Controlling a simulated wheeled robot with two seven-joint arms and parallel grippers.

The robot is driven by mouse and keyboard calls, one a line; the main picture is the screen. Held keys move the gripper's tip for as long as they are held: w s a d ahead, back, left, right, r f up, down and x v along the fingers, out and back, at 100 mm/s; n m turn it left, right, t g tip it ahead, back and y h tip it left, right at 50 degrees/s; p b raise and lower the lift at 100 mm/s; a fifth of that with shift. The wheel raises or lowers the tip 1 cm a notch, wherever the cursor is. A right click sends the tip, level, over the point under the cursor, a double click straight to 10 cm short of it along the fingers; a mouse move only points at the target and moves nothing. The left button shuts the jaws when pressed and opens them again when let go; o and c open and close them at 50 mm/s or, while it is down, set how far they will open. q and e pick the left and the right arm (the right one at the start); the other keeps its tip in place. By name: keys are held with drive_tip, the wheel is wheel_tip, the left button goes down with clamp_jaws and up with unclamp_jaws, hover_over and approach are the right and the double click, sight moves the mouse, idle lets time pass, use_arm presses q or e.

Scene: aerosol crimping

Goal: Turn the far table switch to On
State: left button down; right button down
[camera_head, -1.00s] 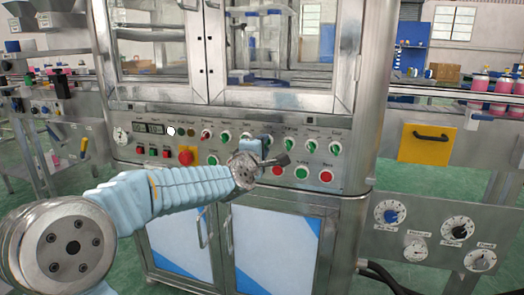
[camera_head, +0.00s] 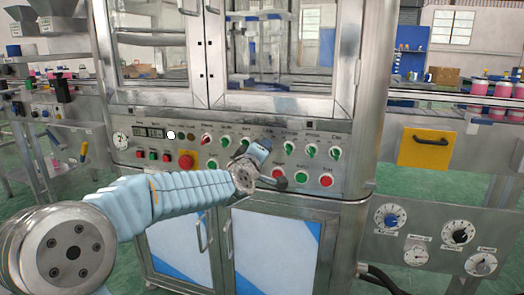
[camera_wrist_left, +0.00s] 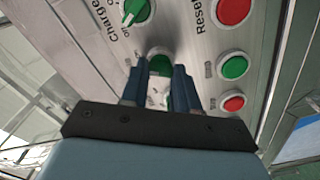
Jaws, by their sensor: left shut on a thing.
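My left gripper (camera_wrist_left: 160,86) is shut on a green rotary switch (camera_wrist_left: 158,58) on the control panel. In the wrist view its two dark blue fingers stand on either side of the knob, and the knob is partly hidden between them. In the head view my left gripper (camera_head: 265,143) reaches the upper row of switches, and my wrist hides the held knob. Which label belongs to it, and which way it points, I cannot read. My right gripper is in no view.
A green switch labelled Charger (camera_wrist_left: 136,10) is beside the held one. Green (camera_wrist_left: 234,67) and red (camera_wrist_left: 233,104) push buttons lie close to the fingers. A red emergency button (camera_head: 186,160) is further left. A yellow panel with a handle (camera_head: 427,147) is at right.

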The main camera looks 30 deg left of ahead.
use_arm(q)
drive_tip(key=shift+f, duration=0.1)
drive_tip(key=c, duration=0.8)
unclamp_jaws()
drive_tip(key=shift+c, duration=0.2)
drive_tip(key=b+v, duration=0.2)
drive_tip(key=v, duration=1.1)
drive_tip(key=shift+s, duration=0.4)
